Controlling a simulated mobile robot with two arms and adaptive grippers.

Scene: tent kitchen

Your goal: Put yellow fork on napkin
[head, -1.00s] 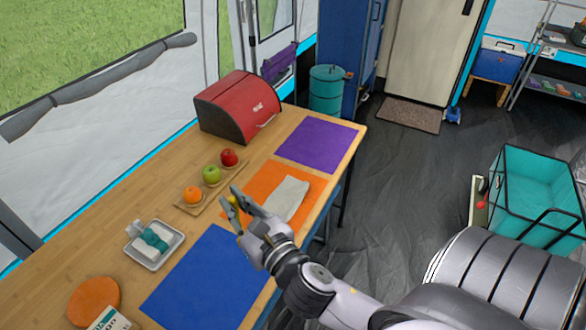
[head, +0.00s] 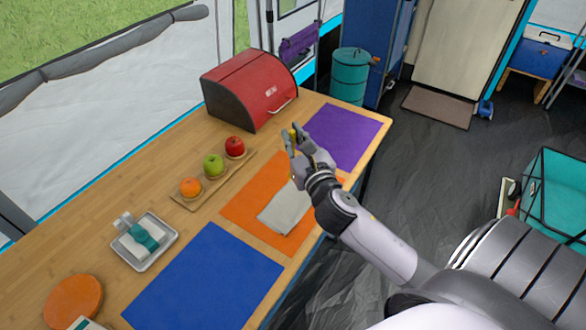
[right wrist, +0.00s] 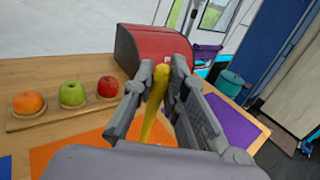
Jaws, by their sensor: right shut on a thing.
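My right gripper (head: 294,142) is shut on the yellow fork (right wrist: 155,105), which stands roughly upright between the fingers in the right wrist view. In the head view only a small yellow bit of the fork shows at the fingertips. The gripper appears over the far right part of the orange placemat (head: 240,204), near the purple placemat. The napkin (head: 281,212), a folded pale grey cloth, lies on the orange placemat, in front of and below the gripper in the picture. My left gripper is not in view.
A wooden board (head: 203,198) holds an orange, a green apple and a red apple. A red bread box (head: 250,90) stands behind. Blue (head: 205,280) and purple (head: 345,135) placemats lie bare. A tray (head: 172,240) holds a teal-banded item.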

